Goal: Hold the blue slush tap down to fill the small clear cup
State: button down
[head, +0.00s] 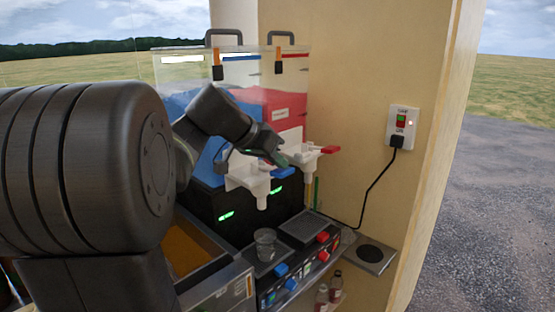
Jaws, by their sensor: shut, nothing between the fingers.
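The slush machine stands against the wall, with blue slush (178,106) in its left tank. The blue tap lever (284,173) sticks out from the white left tap body (248,175), whose spout points down. My gripper (280,160) is shut and empty, its tips just above and behind the blue lever; I cannot tell whether they touch it. The small clear cup (265,243) stands upright on the left drip tray, roughly below the left spout. It looks clear, and no blue shows in it. No stream from the spout is visible.
The red tap lever (330,150) is close to the right of my gripper. Blue (281,269) and red (322,237) knobs line the front panel. A wall switch (402,122) with a cable is at right. Bottles (335,283) stand below. An orange-filled bin (187,250) is at left.

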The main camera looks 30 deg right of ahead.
aim_at(280, 176)
jog(key=shift+f, duration=0.1)
dwell(0.3)
jog(key=f+b, duration=0.1)
jog(key=b, duration=0.1)
jog(key=t+b, duration=0.1)
jog(key=b, duration=0.1)
jog(key=shift+s+d+f+m, duration=0.1)
jog(key=shift+s+f+m, duration=0.2)
jog(key=shift+s+f, duration=0.1)
jog(key=f+t+b, duration=0.1)
jog(key=b, duration=0.1)
jog(key=f+m+t+y+b, duration=0.1)
jog(key=b, duration=0.2)
jog(key=shift+s+d+f, duration=0.1)
jog(key=shift+s+f, duration=0.1)
jog(key=shift+s, duration=0.15)
jog(key=shift+r+t, duration=0.15)
jog(key=shift+t, duration=0.15)
jog(key=shift+r, duration=0.1)
dwell(3.4)
jog(key=shift+r+p, duration=0.45)
jog(key=shift+r, duration=0.4)
